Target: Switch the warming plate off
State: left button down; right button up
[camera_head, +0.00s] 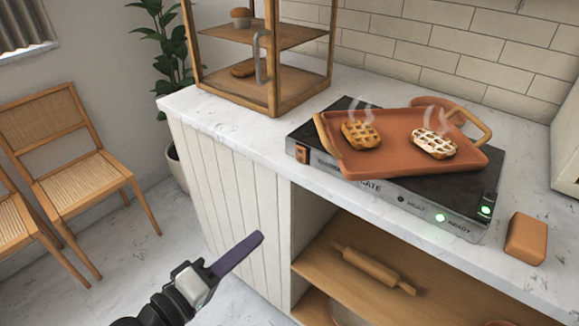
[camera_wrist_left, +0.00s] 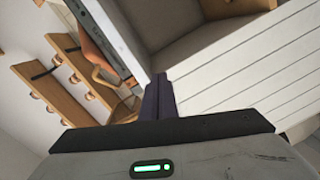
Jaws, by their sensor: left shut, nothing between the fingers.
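The warming plate (camera_head: 400,188) is a flat black-topped unit with a steel front, lying on the white marble counter. Its front right corner has a small black part with a lit green light (camera_head: 485,210). A green light (camera_head: 440,217) also glows beside the word READY. An orange piece (camera_head: 302,153) sits at its front left corner. A terracotta tray (camera_head: 390,165) with two steaming waffles rests on top. My left gripper (camera_head: 259,238) is shut and empty, in front of the cabinet and below the counter edge. Its dark fingers also show in the left wrist view (camera_wrist_left: 158,95).
A brown block (camera_head: 526,238) lies on the counter right of the plate. A wooden display case (camera_head: 275,95) stands at the back left. A rolling pin (camera_head: 373,268) lies on the open shelf below. Chairs (camera_head: 75,165) stand at left; the floor between is clear.

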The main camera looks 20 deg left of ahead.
pick_arm(q)
notch_tip(320, 180, up, 8)
jog(key=w+a+n+t, duration=0.1)
jog(key=n+t, duration=0.1)
jog(key=n, duration=0.2)
jog(key=shift+a+h, duration=0.15)
jog(key=shift+h, duration=0.25)
pick_arm(e)
jog(key=shift+w+a+f, duration=0.1)
jog(key=shift+w+a, duration=0.05)
pick_arm(q)
jog(key=p, duration=0.2)
send_near(301, 152)
jog(key=x, duration=0.6)
jog(key=shift+w, duration=0.2)
pick_arm(e)
jog(key=shift+s+d+r, duration=0.25)
jog(key=shift+d+r, duration=0.2)
jog(key=shift+r, duration=0.15)
